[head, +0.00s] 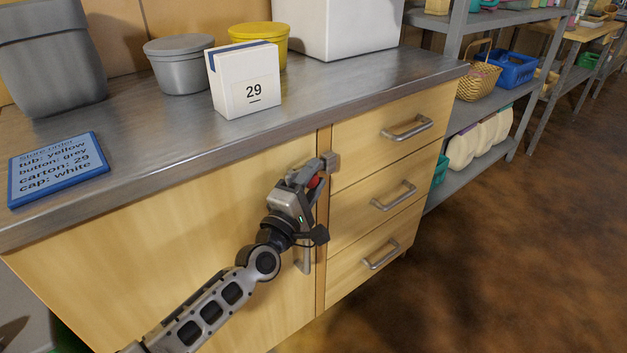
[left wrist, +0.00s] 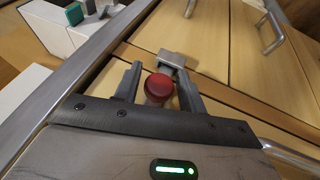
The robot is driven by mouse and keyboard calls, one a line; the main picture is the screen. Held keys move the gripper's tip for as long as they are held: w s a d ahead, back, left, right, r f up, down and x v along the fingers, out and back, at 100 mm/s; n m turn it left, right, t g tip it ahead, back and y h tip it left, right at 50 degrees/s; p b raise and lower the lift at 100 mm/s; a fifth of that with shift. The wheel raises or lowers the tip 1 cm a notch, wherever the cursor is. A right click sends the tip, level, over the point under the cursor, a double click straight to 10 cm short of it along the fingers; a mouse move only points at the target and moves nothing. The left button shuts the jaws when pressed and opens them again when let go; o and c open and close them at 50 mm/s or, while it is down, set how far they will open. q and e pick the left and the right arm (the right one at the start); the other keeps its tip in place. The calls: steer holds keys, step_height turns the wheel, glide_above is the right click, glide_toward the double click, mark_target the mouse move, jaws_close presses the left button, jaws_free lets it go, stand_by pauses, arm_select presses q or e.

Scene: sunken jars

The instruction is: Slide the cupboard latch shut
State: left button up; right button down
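The latch's red knob (head: 314,182) is at the right edge of the pale wooden cupboard door (head: 200,235), under the counter. A grey metal block (head: 331,161) sits beside it on the frame strip by the drawers. In the left wrist view the red knob (left wrist: 158,86) is between the two fingers of my left gripper (left wrist: 160,82), with small gaps on both sides. The grey block (left wrist: 171,59) shows just beyond it. My left gripper (head: 307,173) is open around the knob in the head view and hides most of the latch. My right gripper is not in view.
The door handle (head: 303,262) is partly behind my left wrist. Drawers with bar handles (head: 394,195) are to the right. The counter (head: 145,135) overhangs above, holding a carton marked 29 (head: 243,80), tubs and a blue order sign (head: 58,169).

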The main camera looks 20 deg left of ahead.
arm_select(q)
steer(key=shift+o, duration=0.2)
steer(key=shift+s+f, duration=0.15)
steer(key=shift+s, duration=0.2)
steer(key=v, duration=1.5)
steer(key=shift+a, duration=0.1)
